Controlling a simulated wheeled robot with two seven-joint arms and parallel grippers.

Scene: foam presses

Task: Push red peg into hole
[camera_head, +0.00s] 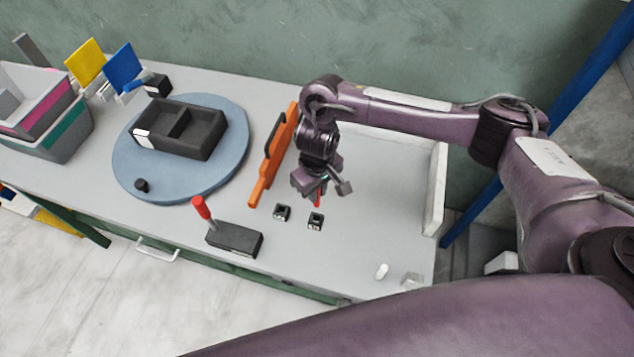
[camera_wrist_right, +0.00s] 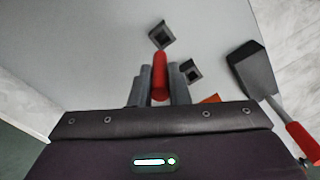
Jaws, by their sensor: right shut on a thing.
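My right gripper (camera_head: 320,193) is shut on a red peg (camera_wrist_right: 160,75) and holds it over the table. The peg's lower part shows below the fingers in the head view (camera_head: 318,199). Two small black blocks with square holes, one on the left (camera_head: 282,212) and one on the right (camera_head: 315,221), sit on the table just in front of the gripper. Both also show in the wrist view, one beyond the peg tip (camera_wrist_right: 160,38) and one right of it (camera_wrist_right: 191,71). I cannot tell the peg tip's height above the table. My left gripper is not in view.
A dark block (camera_head: 234,239) with a red-handled tool (camera_head: 201,208) stands near the front edge. An orange bar (camera_head: 264,176) lies left of the gripper. A round blue-grey plate (camera_head: 237,165) carries a black two-compartment tray (camera_head: 205,150). Grey bins (camera_head: 45,140) stand far left.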

